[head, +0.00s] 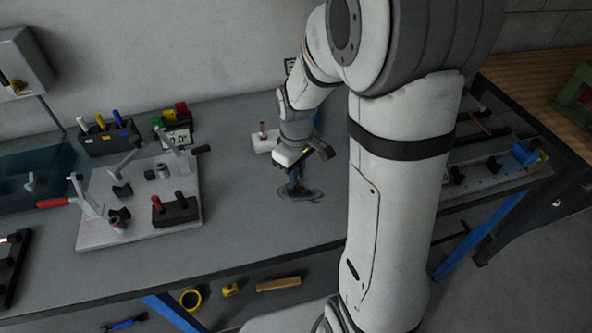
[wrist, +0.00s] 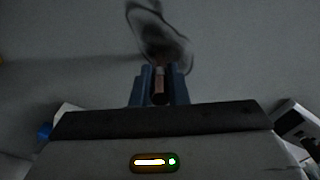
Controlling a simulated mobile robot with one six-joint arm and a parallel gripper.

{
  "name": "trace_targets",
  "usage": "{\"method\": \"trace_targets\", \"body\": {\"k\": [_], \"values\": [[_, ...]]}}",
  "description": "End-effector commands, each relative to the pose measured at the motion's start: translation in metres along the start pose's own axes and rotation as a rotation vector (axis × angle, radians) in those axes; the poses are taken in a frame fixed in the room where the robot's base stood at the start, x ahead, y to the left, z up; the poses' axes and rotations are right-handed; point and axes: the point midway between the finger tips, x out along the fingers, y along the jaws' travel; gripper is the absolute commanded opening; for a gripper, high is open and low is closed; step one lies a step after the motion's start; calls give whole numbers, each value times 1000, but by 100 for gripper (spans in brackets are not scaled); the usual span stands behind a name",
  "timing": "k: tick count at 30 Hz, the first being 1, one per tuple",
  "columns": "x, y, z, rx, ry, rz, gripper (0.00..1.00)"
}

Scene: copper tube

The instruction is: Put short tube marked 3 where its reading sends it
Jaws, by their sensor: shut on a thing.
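My gripper (head: 297,188) points down over the grey bench, right of the clamp plate. In the wrist view its blue fingers (wrist: 160,88) are shut on a short copper tube (wrist: 159,84). No mark on the tube is readable. Below the fingertips is a dark looped patch (wrist: 165,45) on the bench; I cannot tell if it is a shadow or a thing. A small display (head: 177,139) behind the plate seems to read near 0.0.
A pale block (head: 262,143) with an upright copper piece stands behind my gripper. A grey plate with toggle clamps (head: 95,232) is at left. Green, yellow and red pieces (head: 181,109) and a rack of coloured handles (head: 100,142) stand behind it. My arm hides the bench's middle right.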

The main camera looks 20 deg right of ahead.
Motion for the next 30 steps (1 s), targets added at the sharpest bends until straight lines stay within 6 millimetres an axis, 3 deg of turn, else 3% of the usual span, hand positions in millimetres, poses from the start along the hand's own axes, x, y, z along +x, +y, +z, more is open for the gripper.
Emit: {"method": "trace_targets", "body": {"k": [10,11,18,26,30], "values": [[5,0,0,-1,1,1,0],[3,0,0,-1,1,1,16],[3,0,0,-2,1,1,36],[1,-1,-1,-2,1,1,36],[-11,0,-2,-2,5,3,36]]}}
